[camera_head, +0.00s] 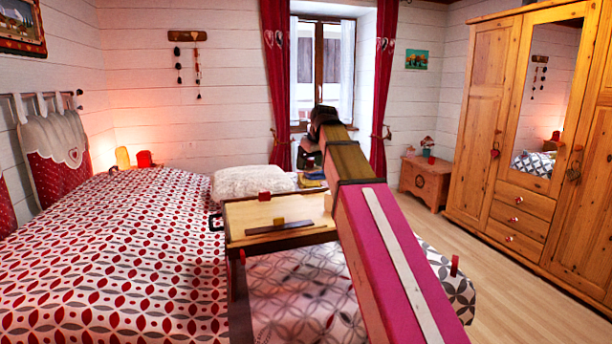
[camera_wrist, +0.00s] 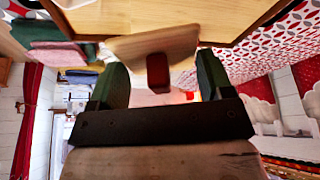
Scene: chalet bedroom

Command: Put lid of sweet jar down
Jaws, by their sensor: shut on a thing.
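In the wrist view my gripper (camera_wrist: 160,78) shows two dark green fingers, shut on a tan wooden lid (camera_wrist: 150,44) with a red knob (camera_wrist: 158,72). The knob sits between the fingers, and the lid's flat part spreads beyond the fingertips. The lid appears close to the edge of a wooden tabletop (camera_wrist: 120,16); whether they touch cannot be told. In the head view my arm reaches away past the table's right side and hides most of the gripper. I cannot make out the jar for certain in either view.
A small wooden table (camera_head: 300,210) stands beside the bed (camera_head: 120,240), with a dark strip (camera_head: 279,227) and a small red item (camera_head: 264,196) on it. Books (camera_head: 312,180) lie behind it. A wardrobe (camera_head: 490,130) stands right; floor before it is clear.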

